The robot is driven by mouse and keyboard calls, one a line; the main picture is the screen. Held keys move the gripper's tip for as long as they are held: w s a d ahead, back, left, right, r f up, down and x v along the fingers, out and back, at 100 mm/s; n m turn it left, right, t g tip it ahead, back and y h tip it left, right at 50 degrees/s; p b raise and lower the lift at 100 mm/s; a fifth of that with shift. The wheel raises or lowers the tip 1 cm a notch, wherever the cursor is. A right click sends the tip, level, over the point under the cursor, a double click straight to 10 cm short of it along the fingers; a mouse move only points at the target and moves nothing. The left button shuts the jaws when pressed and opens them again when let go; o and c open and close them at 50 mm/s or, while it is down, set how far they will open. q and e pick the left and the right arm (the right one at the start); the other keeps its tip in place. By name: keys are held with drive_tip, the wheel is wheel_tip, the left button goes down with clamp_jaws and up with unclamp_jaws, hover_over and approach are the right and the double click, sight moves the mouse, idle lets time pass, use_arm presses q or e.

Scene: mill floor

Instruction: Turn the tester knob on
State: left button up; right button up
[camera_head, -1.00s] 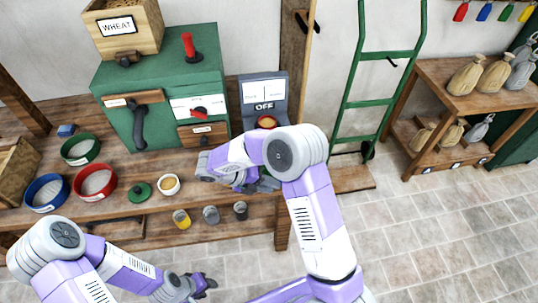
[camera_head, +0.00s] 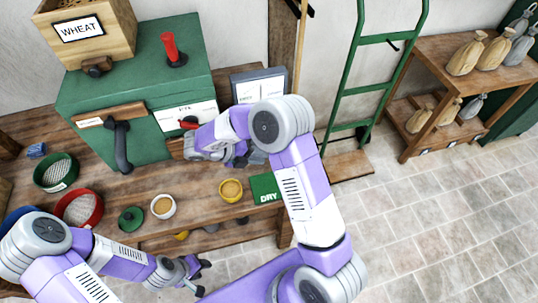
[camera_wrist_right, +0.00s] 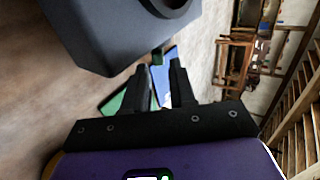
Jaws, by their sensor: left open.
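The tester (camera_head: 241,80), a grey box with white panels, stands at the back of the bench beside the green mill. My right arm covers its lower part, so its knob and display are hidden in the head view. My right gripper (camera_head: 243,158) is low in front of the tester, partly hidden by its own arm. In the right wrist view its two fingers (camera_wrist_right: 158,85) are apart with nothing between them. A dark grey body (camera_wrist_right: 110,35), apparently the tester, lies close by at the upper left there. My left gripper (camera_head: 197,274) is open and empty, in front of the bench.
The green mill (camera_head: 140,80) carries a wheat box (camera_head: 90,35) and red lever. A green ladder-like frame (camera_head: 365,85) stands right.

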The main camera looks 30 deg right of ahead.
drive_tip(key=b+x, duration=0.1)
drive_tip(key=x, duration=0.4)
drive_tip(key=shift+a, duration=0.1)
clamp_jaws()
drive_tip(key=shift+r+y+p, duration=0.15)
drive_tip(key=shift+y+p, duration=0.15)
drive_tip(key=shift+p, duration=0.2)
drive_tip(key=y+p, duration=0.1)
drive_tip(key=p, duration=0.1)
drive_tip(key=y+p, duration=0.2)
drive_tip(key=p, duration=0.1)
drive_tip(key=t+y+p, duration=0.1)
drive_tip(key=p, duration=0.2)
drive_tip(key=shift+d+r, duration=0.3)
drive_tip(key=shift+f+t+y+p, duration=0.2)
drive_tip(key=shift+t+y+p, duration=0.1)
drive_tip(key=shift+y+p, duration=0.9)
unclamp_jaws()
